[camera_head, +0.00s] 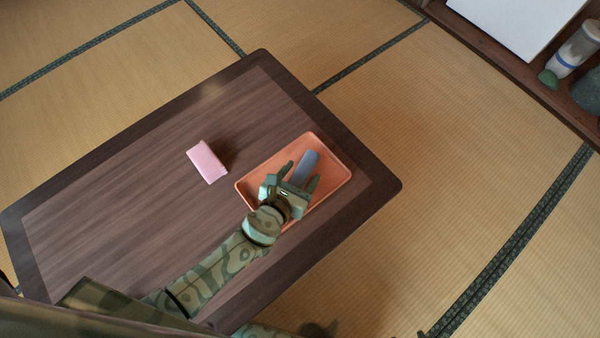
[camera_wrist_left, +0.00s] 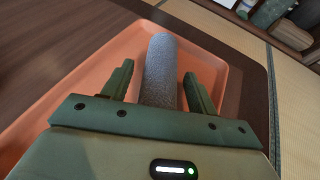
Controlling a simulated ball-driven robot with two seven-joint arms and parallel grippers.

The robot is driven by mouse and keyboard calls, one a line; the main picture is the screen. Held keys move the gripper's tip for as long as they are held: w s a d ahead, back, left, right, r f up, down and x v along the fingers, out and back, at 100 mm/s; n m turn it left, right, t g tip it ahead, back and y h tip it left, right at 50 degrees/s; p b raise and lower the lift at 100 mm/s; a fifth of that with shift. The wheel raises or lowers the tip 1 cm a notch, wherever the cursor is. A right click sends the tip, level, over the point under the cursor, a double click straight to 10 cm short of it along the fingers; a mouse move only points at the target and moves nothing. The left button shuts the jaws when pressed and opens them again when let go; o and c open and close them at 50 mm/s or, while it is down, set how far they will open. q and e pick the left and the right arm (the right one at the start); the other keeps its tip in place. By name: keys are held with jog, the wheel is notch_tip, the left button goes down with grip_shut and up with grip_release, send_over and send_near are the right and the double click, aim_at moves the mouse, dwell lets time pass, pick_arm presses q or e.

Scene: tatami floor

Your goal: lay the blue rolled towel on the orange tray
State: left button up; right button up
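The blue rolled towel (camera_head: 304,167) lies on the orange tray (camera_head: 333,178), inside its rim. In the left wrist view the towel (camera_wrist_left: 161,68) looks grey-blue and runs lengthwise away from the gripper, within the tray (camera_wrist_left: 62,85). My left gripper (camera_head: 299,178) is over the tray with its fingers spread on either side of the towel. In the left wrist view the fingers (camera_wrist_left: 160,85) stand apart with gaps on both sides of the towel. The towel's near end is hidden by the gripper body. My right gripper does not show in either view.
A dark wooden low table (camera_head: 130,170) bears the tray near its right end. A pink block-like item (camera_head: 207,161) lies left of the tray. The table's left part is clear. A shelf (camera_head: 520,75) with a bottle (camera_head: 577,48) stands at the upper right.

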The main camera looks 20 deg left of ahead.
pick_arm(q)
jog(key=shift+r, duration=0.15)
jog(key=shift+p+v, duration=0.35)
jog(key=shift+v, duration=0.4)
jog(key=p+v, duration=0.3)
jog(key=v, duration=0.7)
jog(key=shift+s+r, duration=0.1)
jog(key=shift+s, duration=0.15)
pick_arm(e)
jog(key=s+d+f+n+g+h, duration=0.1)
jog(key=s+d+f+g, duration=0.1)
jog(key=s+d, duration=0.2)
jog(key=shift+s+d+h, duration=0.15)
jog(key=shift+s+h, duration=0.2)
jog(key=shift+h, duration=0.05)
pick_arm(q)
jog(key=shift+a, duration=0.15)
